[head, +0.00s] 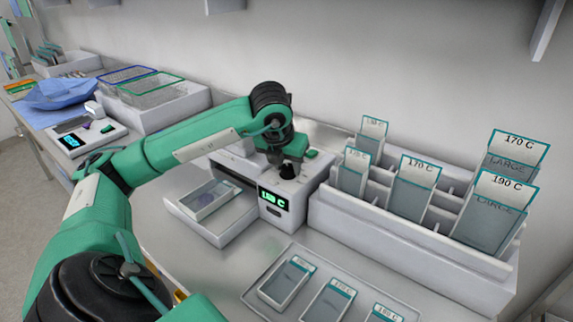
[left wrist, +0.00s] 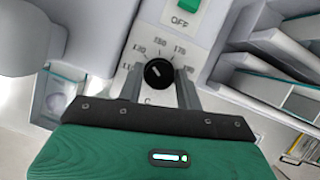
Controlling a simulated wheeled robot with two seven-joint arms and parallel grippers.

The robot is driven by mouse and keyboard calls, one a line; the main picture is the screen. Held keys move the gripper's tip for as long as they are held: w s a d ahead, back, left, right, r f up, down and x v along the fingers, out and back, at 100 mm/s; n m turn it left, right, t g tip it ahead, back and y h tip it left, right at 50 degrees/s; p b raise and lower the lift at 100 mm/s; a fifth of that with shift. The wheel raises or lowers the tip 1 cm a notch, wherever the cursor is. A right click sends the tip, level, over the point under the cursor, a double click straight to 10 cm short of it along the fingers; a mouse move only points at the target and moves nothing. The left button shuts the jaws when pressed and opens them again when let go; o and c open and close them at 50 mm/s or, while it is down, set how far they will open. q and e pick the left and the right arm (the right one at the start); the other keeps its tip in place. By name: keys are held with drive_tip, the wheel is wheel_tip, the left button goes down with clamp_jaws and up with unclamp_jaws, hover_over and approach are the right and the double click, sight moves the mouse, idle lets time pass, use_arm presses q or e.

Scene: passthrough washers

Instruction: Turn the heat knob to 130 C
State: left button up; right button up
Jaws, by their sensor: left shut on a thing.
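The heat knob (left wrist: 158,73) is round and black, on the white sealer's top panel. A dial scale surrounds it, with 150 and 170 readable and smaller numbers to the left. Its white mark points toward the upper left, to the lower-number side. My left gripper (left wrist: 160,84) is shut on the knob, one finger on each side. In the head view my left gripper (head: 289,168) reaches down onto the sealer (head: 240,222) from above. The sealer's green display (head: 273,199) is lit, but its middle digit is hard to read. My right gripper is not in view.
A green switch (head: 311,154) marked OFF sits beside the knob. A white rack (head: 400,250) with temperature-labelled pouches stands close on the right. A tray (head: 257,297) of labelled pouches lies in front. A pouch lies on the shelf (head: 207,227) at the sealer's left.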

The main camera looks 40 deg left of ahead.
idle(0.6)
use_arm(q)
drive_tip(key=o, duration=1)
drive_tip(key=p+v, duration=0.1)
drive_tip(key=v, duration=1.2)
drive_tip(key=shift+s+d+r, duration=0.15)
drive_tip(key=shift+d+r, duration=0.1)
drive_tip(key=shift+r, duration=0.15)
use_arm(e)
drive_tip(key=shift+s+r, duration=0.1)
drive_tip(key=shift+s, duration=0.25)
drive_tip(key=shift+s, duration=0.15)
